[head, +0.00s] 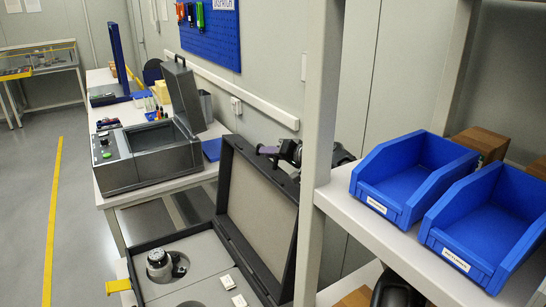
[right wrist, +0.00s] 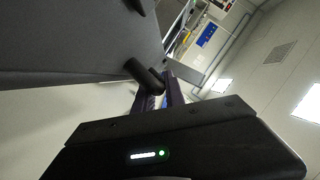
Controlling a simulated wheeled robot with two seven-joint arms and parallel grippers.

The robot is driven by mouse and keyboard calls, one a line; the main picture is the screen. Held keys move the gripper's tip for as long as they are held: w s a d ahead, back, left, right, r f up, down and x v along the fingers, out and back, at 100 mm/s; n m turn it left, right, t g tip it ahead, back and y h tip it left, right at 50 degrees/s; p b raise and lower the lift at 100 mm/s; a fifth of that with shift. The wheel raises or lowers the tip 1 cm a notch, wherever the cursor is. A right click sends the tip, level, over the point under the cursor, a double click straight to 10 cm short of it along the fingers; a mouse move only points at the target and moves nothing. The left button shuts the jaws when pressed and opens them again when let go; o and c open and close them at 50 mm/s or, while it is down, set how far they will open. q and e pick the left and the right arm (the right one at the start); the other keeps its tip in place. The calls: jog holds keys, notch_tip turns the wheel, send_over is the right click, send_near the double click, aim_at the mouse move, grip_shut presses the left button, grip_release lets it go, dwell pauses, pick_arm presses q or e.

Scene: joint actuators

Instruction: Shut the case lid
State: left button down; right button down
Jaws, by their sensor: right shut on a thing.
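The case (head: 192,234) is dark, with a grey foam insert, and stands open at the bottom centre of the head view. Its lid (head: 262,210) stands up steeply on the right side, its pale lining facing left. My right gripper (head: 268,151) is at the lid's top edge, behind it, with purple fingers. In the right wrist view the fingers (right wrist: 162,92) are shut at a dark round bar (right wrist: 143,76), seemingly the lid's handle, beside the dark lid panel (right wrist: 75,40). The exact contact is partly hidden. My left gripper is not in view.
A silver actuator (head: 160,265) and small white pieces (head: 233,292) lie in the case. A shelf post (head: 322,150) and blue bins (head: 405,180) stand close on the right. A grey machine (head: 150,158) with a raised cover is on the bench behind. Floor at left is clear.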

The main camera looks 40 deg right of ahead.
jog(key=w+a+r+b, duration=0.1)
jog(key=a+b, duration=0.4)
jog(key=a, duration=0.4)
jog(key=shift+r+n, duration=0.3)
jog(key=shift+r, duration=0.1)
jog(key=c, duration=1.4)
grip_release()
jog(key=b+v, duration=0.8)
jog(key=shift+a+b, duration=0.15)
jog(key=shift+b, duration=0.25)
jog(key=shift+c, duration=0.2)
